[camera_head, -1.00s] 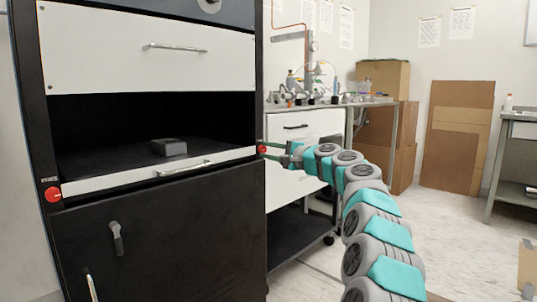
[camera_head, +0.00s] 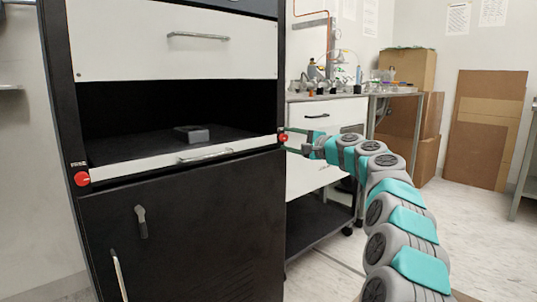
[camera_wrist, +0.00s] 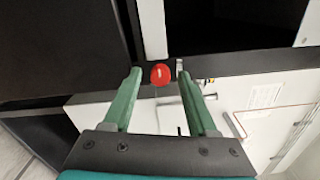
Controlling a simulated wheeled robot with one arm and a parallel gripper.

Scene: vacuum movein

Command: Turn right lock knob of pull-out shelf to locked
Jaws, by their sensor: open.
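The right lock knob (camera_head: 283,138) is a small red disc on the black right post of the cabinet, level with the front edge of the pull-out shelf (camera_head: 140,164). In the wrist view the red knob (camera_wrist: 160,74) sits ahead of the gap between my fingertips. My gripper (camera_head: 290,140) is open, with its green fingers one on each side of the knob's line; it also shows in the wrist view (camera_wrist: 159,78). I cannot tell whether the fingers touch the knob. The knob's mark is too small to read.
The left lock knob (camera_head: 82,178) is red, on the left post beside a small label. A grey box (camera_head: 192,133) lies on the shelf. A black door (camera_head: 185,225) is below. A white drawer cart (camera_head: 328,120) stands close behind my arm. Open floor lies to the right.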

